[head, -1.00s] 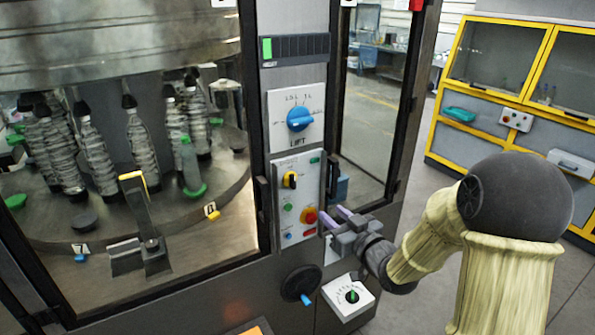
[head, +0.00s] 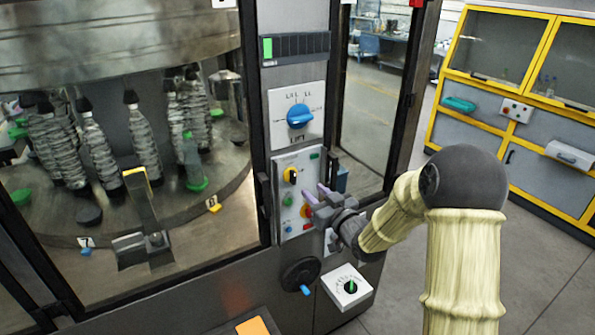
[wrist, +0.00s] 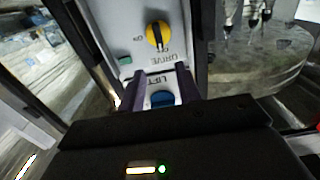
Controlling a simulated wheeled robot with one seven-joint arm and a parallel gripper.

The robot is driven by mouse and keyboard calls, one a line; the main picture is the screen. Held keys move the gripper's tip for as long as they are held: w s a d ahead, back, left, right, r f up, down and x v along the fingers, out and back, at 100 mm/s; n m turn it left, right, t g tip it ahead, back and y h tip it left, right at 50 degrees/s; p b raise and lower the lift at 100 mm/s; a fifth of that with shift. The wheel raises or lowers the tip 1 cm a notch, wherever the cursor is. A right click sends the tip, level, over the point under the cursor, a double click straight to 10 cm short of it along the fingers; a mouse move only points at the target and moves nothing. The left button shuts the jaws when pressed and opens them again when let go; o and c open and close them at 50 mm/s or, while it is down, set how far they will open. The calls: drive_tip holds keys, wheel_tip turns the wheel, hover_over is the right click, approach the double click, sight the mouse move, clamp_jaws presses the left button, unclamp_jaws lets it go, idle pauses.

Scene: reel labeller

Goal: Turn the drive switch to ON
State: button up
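The drive switch is a yellow and black rotary knob (head: 291,174) on the white control panel (head: 283,240), below the blue LIFT knob (head: 299,117). In the wrist view the panel appears upside down, with the yellow drive switch (wrist: 158,35) above its DRIVE lettering. I cannot tell for certain which mark its handle points to. My gripper (head: 315,192) is in front of the panel, to the lower right of the drive switch and apart from it. Its purple fingers are spread with nothing held; the wrist view shows the gap between them (wrist: 160,88).
A green button (head: 287,200) sits below the switch; a red button beneath is largely hidden by my gripper. A black handwheel (head: 300,274) and a white dial box (head: 347,286) are lower. Glass panels flank the column. Open floor lies to the right.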

sight(295, 174)
drive_tip(key=p+x, duration=0.4)
drive_tip(key=x, duration=0.6)
drive_tip(key=shift+s, duration=0.1)
drive_tip(key=shift+c, duration=0.4)
clamp_jaws()
